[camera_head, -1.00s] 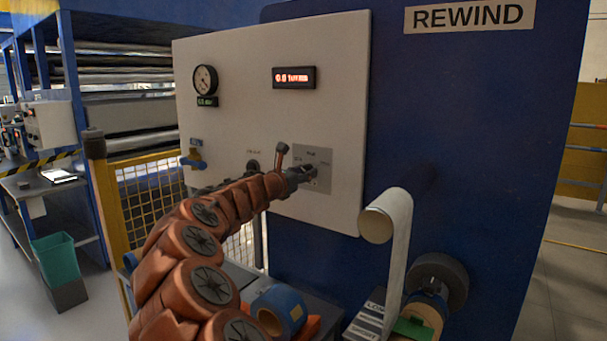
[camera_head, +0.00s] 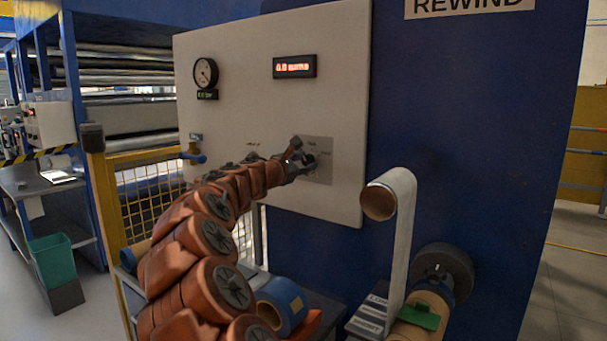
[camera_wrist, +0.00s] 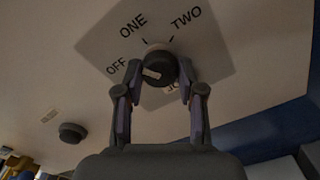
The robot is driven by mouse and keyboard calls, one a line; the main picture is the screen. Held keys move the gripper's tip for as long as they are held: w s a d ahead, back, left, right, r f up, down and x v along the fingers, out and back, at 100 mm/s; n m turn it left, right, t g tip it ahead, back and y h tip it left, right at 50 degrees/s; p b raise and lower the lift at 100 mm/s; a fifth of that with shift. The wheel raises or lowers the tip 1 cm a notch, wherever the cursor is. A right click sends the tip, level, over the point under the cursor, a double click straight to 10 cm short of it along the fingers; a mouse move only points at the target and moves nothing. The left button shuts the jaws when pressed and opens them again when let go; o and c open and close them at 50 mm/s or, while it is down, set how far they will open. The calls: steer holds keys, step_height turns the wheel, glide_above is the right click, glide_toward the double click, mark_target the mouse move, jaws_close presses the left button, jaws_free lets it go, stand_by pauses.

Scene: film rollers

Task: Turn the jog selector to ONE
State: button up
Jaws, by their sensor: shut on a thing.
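The jog selector (camera_wrist: 158,66) is a round dark knob with a pale pointer bar on a grey label plate (camera_wrist: 213,50). In the wrist view the plate reads OFF at left, ONE at upper left and TWO at upper right. The pale bar's outer end faces left, roughly toward OFF. My gripper (camera_wrist: 159,76) has one finger on each side of the knob and is shut on it. In the head view my gripper (camera_head: 302,163) is at the grey plate (camera_head: 322,148) and covers most of the knob. A lower label is partly hidden.
A second dark knob (camera_wrist: 72,132) sits on the white panel (camera_head: 240,110) beside the plate. The panel also has a gauge (camera_head: 205,73), a red display (camera_head: 294,66) and a blue valve (camera_head: 195,152). A film roll (camera_head: 380,200) projects at right.

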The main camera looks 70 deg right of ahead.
steer(key=m+b, duration=0.3)
steer(key=shift+f+m, duration=0.2)
steer(key=shift+m, duration=0.1)
steer(key=shift+r+m+b, duration=0.15)
steer(key=shift+m+b, duration=1.05)
steer(key=shift+b, duration=0.25)
steer(key=shift+r, duration=0.1)
steer(key=o, duration=1.1)
steer(key=shift+o, duration=0.2)
steer(key=v, duration=1.2)
